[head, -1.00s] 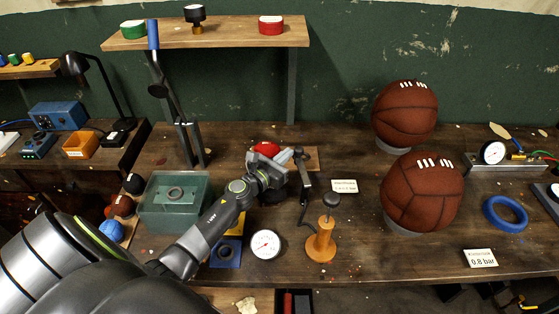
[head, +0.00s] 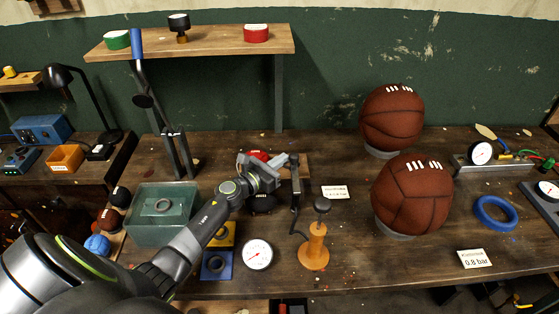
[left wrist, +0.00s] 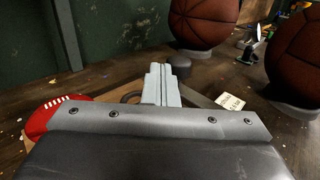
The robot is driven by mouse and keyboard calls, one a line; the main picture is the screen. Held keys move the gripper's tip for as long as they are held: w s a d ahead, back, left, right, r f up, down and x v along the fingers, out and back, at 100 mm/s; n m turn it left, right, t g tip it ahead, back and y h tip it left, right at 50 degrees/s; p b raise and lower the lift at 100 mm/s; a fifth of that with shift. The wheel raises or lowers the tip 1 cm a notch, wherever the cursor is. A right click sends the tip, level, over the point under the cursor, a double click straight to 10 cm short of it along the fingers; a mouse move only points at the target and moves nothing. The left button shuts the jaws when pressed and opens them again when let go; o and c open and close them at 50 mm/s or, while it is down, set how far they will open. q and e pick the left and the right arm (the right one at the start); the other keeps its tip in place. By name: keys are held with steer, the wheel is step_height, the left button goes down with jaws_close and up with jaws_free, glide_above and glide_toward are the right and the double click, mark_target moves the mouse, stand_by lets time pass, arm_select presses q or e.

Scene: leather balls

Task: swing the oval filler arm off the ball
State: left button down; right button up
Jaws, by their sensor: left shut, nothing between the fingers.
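The red oval ball (head: 257,156) with white laces lies at the back middle of the bench, partly hidden behind my left gripper. It also shows in the left wrist view (left wrist: 42,118), left of the fingers; its right side is hidden. My left gripper (head: 281,160) is shut and empty, just in front of and to the right of the ball. Its closed pale fingers show in the left wrist view (left wrist: 161,84). A slim dark grey arm (head: 295,183), which looks like the oval filler arm, stands just right of the fingertips. Whether they touch I cannot tell.
An orange hand pump (head: 314,245) stands in front right, with a round gauge (head: 257,254) to its left. A glass water tank (head: 160,228) is at left. Two brown balls (head: 412,195) stand at right. The bench between pump and balls is mostly clear.

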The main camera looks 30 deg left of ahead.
arm_select(q)
steer(key=shift+r, duration=0.15)
step_height(320, 180, up, 10)
steer(key=p, duration=0.6)
steer(key=shift+p, duration=0.35)
steer(key=shift+f, duration=0.2)
